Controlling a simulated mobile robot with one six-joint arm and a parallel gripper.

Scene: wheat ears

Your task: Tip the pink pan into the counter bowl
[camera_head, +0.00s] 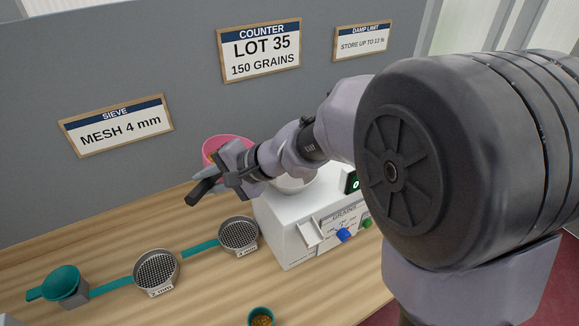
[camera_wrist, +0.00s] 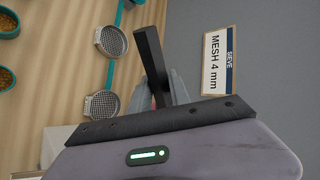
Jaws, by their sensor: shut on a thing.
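The pink pan (camera_head: 211,147) is in the head view, partly hidden behind my gripper (camera_head: 226,178). A little brown content shows at its left inner side. My gripper is shut on the pan's dark handle (camera_head: 203,191), which also shows between the fingers in the wrist view (camera_wrist: 151,55). The pan is held up off the table, left of the counter bowl (camera_head: 296,184). The pale counter bowl sits on top of the white counting machine (camera_head: 285,228), partly hidden by my arm. I cannot tell how far the pan is tilted.
A teal bowl of grain (camera_head: 261,317) is at the front. A grey wall with signs (camera_head: 260,50) stands behind. Table left of the machine is partly clear.

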